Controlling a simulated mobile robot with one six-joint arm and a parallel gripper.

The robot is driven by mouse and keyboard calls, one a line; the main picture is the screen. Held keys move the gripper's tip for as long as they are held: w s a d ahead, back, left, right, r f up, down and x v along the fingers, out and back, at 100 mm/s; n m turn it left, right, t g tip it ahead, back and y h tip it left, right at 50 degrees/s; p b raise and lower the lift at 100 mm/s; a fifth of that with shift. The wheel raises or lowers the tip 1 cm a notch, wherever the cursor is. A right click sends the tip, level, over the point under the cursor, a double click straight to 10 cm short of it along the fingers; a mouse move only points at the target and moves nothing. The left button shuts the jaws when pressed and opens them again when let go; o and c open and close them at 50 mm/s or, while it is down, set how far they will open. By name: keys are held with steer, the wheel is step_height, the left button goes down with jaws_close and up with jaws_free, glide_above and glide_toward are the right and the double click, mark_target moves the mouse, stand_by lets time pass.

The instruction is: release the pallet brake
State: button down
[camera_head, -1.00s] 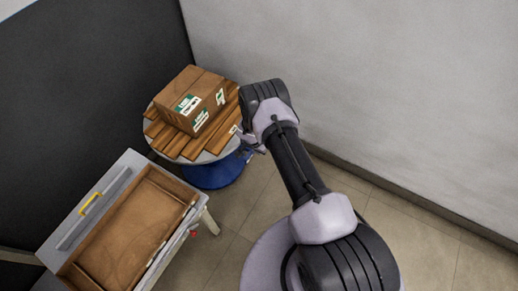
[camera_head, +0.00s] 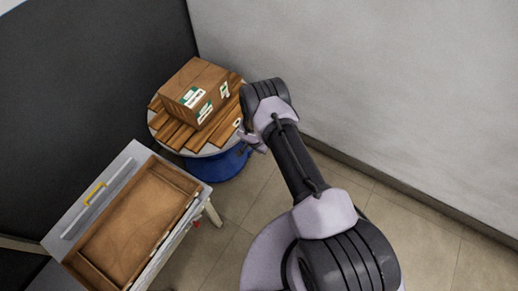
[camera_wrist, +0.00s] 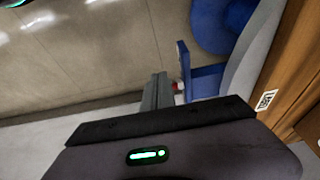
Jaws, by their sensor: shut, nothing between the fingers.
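The pallet is a round grey turntable (camera_head: 208,152) topped with wooden slats, on a blue base (camera_head: 222,167). In the wrist view its grey rim (camera_wrist: 258,50) runs down the right side. A blue bracket (camera_wrist: 205,80) stands out by the rim, with a small red part (camera_wrist: 178,87) at its near side; I cannot tell for certain that this is the brake. My gripper (camera_wrist: 158,88) is shut and empty, its fingers just left of the red part. Whether they touch is unclear. In the head view my gripper (camera_head: 252,140) is at the turntable's right edge, partly behind my wrist.
A cardboard box (camera_head: 193,85) with labels sits on the slats (camera_head: 170,134). A grey table with a brown tray (camera_head: 130,222) and a yellow handle (camera_head: 95,193) stands at the lower left, a small red part (camera_head: 196,225) near its leg. A grey wall is close behind my arm. Floor between is clear.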

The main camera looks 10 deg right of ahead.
step_height(320, 180, up, 6)
steer(key=p, duration=0.3)
steer(key=s+a+r+p, duration=0.3)
steer(key=s+a, duration=0.3)
steer(key=a, duration=0.1)
steer(key=w+d+r+t+h, duration=0.1)
steer(key=w+d+r, duration=0.15)
steer(key=r, duration=0.85)
steer(key=w+d+r, duration=0.2)
steer(key=w+r, duration=0.2)
steer(key=r, duration=0.8)
steer(key=s+d+r, duration=0.2)
steer(key=s+r, duration=0.1)
steer(key=r, duration=0.5)
steer(key=s+d+r, duration=0.2)
steer(key=r, duration=0.7)
steer(key=s+r+n+t+y, duration=0.1)
steer(key=s+r, duration=1)
steer(key=s, duration=0.1)
steer(key=s+a+r+n+t+y, duration=0.1)
steer(key=s+a+r+y, duration=0.1)
steer(key=s, duration=0.4)
steer(key=s+a+r+n+y, duration=0.2)
steer(key=s+a, duration=0.1)
steer(key=s, duration=0.4)
steer(key=shift+s+a+n+t, duration=0.2)
steer(key=shift+a+n+t, duration=0.1)
steer(key=shift+t, duration=0.1)
